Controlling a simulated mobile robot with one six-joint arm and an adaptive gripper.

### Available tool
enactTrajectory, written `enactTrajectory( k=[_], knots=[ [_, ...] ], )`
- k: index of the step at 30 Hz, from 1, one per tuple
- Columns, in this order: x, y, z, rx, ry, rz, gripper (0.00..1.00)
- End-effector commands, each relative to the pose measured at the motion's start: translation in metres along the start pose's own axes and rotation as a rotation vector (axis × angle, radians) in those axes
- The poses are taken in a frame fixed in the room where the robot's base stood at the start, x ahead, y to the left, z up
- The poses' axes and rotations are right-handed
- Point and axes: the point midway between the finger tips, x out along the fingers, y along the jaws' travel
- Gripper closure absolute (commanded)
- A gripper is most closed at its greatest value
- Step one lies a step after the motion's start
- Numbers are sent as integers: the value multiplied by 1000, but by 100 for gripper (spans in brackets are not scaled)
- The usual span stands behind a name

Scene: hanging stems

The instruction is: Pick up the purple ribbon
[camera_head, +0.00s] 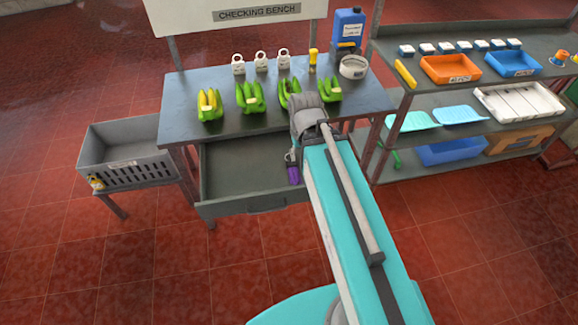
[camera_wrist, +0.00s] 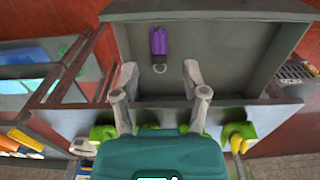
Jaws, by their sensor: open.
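The purple ribbon (camera_wrist: 158,41) lies inside the open grey drawer (camera_wrist: 225,65), as a small purple roll or bundle. It also shows in the head view (camera_head: 293,175), low beside my arm and near the drawer's right side. My gripper (camera_wrist: 159,72) is open and empty over the drawer area, its two fingers spread apart. In the wrist view the ribbon is beyond the fingertips, roughly centred between them. My arm hides part of the drawer in the head view.
A grey crate (camera_head: 128,172) stands at the left. Shelving (camera_head: 440,92) with trays stands at the right.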

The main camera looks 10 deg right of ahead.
Motion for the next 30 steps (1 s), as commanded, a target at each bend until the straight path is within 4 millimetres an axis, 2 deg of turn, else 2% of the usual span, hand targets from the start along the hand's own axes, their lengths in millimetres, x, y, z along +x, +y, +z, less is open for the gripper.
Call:
enactTrajectory(
  k=[9, 15, 17, 23, 30],
  knots=[
    [0, 0, 0, 0, 0, 0, 41],
    [5, 0, -5, 0, 0, 0, 4],
    [10, 0, -10, 0, 0, 0, 0],
    [35, -1, -41, 0, 0, 0, 0],
    [79, -3, -96, 0, 0, -1, 0]
  ],
)
